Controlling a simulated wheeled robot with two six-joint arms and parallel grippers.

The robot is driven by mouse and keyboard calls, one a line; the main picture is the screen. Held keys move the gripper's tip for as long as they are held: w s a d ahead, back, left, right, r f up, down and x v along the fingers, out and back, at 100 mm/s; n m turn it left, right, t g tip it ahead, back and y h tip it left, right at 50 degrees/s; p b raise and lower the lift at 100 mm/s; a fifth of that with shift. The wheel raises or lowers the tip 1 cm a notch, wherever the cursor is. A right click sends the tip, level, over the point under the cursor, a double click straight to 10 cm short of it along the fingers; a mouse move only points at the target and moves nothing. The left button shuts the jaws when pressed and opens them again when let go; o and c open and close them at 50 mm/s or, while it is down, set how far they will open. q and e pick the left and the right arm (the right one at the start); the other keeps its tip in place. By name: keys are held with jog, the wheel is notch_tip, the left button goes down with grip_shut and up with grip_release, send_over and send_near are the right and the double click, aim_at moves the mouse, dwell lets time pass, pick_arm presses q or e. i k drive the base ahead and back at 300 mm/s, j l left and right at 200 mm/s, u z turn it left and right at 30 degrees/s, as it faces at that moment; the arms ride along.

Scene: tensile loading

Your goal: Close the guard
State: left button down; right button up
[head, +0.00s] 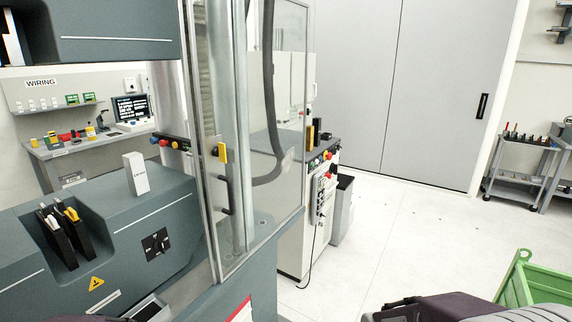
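The guard (279,130) is a tall clear panel in a light metal frame, at the middle left of the head view. It has a dark upright handle (225,195) and a yellow latch piece (223,152) near its left edge. The frames do not show clearly whether the guard stands open or shut. Purple and black parts of my own arm show at the bottom right edge, well apart from the guard. Neither gripper's fingers can be seen.
The grey testing machine body (110,225) fills the left, with a white box (136,174) on top. A control cabinet (308,220) and a grey bin (342,210) stand behind the guard. A green crate (540,283) is at lower right. The middle floor is clear.

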aim_at(216, 180)
jog(key=i+l+u, duration=0.1)
jog(key=i+l, duration=0.15)
jog(key=i+l+u, duration=0.1)
jog(key=l, duration=0.25)
jog(key=i+l+u, duration=0.15)
jog(key=i+l, duration=0.15)
jog(key=i+l+u, duration=0.1)
jog(key=l, duration=0.3)
jog(key=i+l+u, duration=0.1)
jog(key=i+l, duration=0.2)
jog(key=i+l+u, duration=0.1)
jog(key=l, duration=0.35)
jog(key=i, duration=0.05)
